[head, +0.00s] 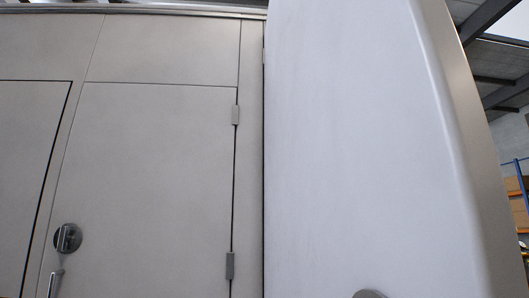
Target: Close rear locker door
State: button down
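A pale grey locker door (150,180) fills the left middle of the head view. It has two hinges on its right edge, an upper one (235,115) and a lower one (230,265). A round latch (67,238) sits near its lower left, with a handle (55,282) hanging below it. This door looks flush with the frame around it. A large white panel (360,150) stands to the right, nearer to me, with a rounded right edge. I cannot tell whether it is an open door. My gripper is not in view.
Another flat panel (25,170) lies at the far left, bordered by a dark gap. A grey rounded thing (369,294) shows at the bottom edge, mostly cut off. Shelving with boxes (519,215) stands in the background at the far right.

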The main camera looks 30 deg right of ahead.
aim_at(384, 177)
jog(key=i+j+z, duration=0.15)
jog(key=j+z, duration=0.2)
jog(key=k+j, duration=0.15)
jog(key=j, duration=0.2)
jog(key=k+j, duration=0.1)
jog(key=j, duration=0.25)
jog(key=k+j, duration=0.15)
jog(key=j, duration=0.2)
jog(key=k+j, duration=0.1)
jog(key=j, duration=0.25)
